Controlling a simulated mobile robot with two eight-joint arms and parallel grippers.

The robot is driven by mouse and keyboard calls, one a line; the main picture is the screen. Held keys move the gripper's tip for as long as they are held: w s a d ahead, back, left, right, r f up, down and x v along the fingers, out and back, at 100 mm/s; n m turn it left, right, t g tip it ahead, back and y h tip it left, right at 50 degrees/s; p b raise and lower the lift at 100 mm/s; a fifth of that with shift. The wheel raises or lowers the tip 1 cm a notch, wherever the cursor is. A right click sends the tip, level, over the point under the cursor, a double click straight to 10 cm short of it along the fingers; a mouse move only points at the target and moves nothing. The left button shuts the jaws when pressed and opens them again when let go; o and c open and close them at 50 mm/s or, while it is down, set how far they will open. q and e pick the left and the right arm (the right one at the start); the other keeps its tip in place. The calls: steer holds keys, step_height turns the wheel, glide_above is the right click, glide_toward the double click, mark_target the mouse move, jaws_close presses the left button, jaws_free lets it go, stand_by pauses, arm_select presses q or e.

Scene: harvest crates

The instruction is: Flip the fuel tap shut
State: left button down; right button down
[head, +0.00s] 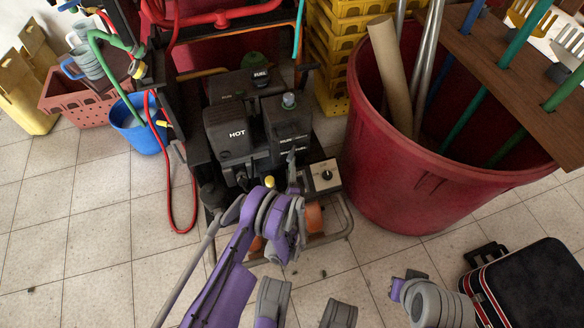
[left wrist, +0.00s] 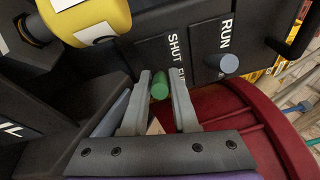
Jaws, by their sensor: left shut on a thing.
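The fuel tap's green handle end (left wrist: 160,86) sits between the two fingertips of my left gripper (left wrist: 159,100) in the left wrist view. The gripper is shut on it. Beside it, the dark panel (left wrist: 203,58) has the words SHUT, FUEL and RUN. The rest of the tap is hidden by the fingers, so I cannot tell its exact setting. In the head view my left gripper (head: 291,165) is at the front of the black machine (head: 235,130), and the tap is too small to make out. My right gripper is not clearly seen.
A grey-blue knob (left wrist: 229,64) and a yellow cylinder (left wrist: 90,18) are close to the fingers. A large red bin (head: 400,190) stands right of the machine, a dark suitcase (head: 530,285) lies lower right, and a blue bucket (head: 140,135) is left.

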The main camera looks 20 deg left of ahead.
arm_select(q)
steer(key=shift+a, duration=0.1)
steer(key=shift+a+r+m+t+h, duration=0.1)
steer(key=shift+m+t+h, duration=0.2)
steer(key=shift+h, duration=0.1)
steer(key=shift+a+m+h, duration=0.15)
steer(key=shift+m+h, duration=0.35)
steer(key=shift+h, duration=0.3)
steer(key=shift+w, duration=0.1)
steer(key=c, duration=1)
jaws_free()
steer(key=shift+o, duration=0.2)
